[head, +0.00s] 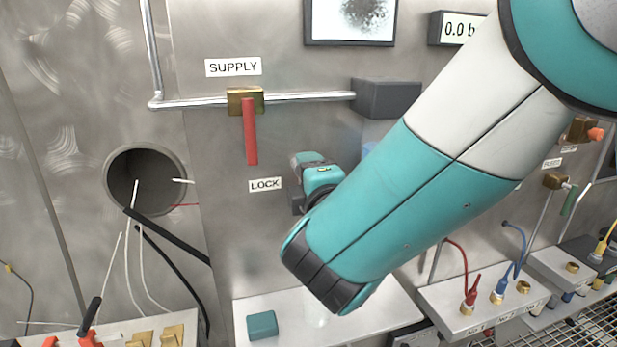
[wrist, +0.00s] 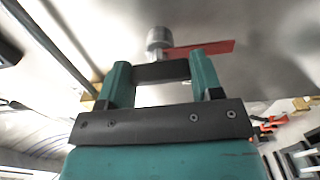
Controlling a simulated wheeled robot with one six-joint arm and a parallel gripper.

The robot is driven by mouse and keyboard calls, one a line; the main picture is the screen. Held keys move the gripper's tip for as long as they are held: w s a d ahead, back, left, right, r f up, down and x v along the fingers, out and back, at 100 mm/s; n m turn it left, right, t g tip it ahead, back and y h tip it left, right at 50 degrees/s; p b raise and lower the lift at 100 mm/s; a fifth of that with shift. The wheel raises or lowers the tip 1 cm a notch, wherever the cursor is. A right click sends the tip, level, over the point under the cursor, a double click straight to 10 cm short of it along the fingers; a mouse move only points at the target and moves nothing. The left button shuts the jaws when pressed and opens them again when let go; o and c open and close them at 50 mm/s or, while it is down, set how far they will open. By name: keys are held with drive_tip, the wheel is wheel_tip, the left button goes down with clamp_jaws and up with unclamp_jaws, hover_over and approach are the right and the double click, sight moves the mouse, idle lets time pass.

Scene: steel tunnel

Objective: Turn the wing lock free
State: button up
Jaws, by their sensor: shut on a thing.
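The wing lock shows in the wrist view as a grey round hub (wrist: 158,38) with a red flat pointer (wrist: 210,48) reaching right. A dark crossbar (wrist: 160,71), which looks like its wing, lies between my two teal fingers. My gripper (wrist: 160,74) is shut on this bar, one finger at each end. In the head view my gripper's teal body (head: 318,175) is against the panel, just right of the LOCK label (head: 265,184). The lock itself is hidden there behind my gripper and arm.
A red supply lever (head: 250,132) hangs straight down from a brass valve on the pipe (head: 305,97), above the label. A round hole (head: 146,180) with loose cables is at left. A shelf (head: 290,312) with a teal block (head: 262,325) lies below my arm.

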drive_tip(key=o, duration=0.9)
drive_tip(key=shift+s, duration=0.1)
drive_tip(key=b+v, duration=1.1)
drive_tip(key=v, duration=0.6)
drive_tip(key=shift+s+d, duration=0.1)
drive_tip(key=shift+s, duration=0.1)
drive_tip(key=shift+r, duration=0.1)
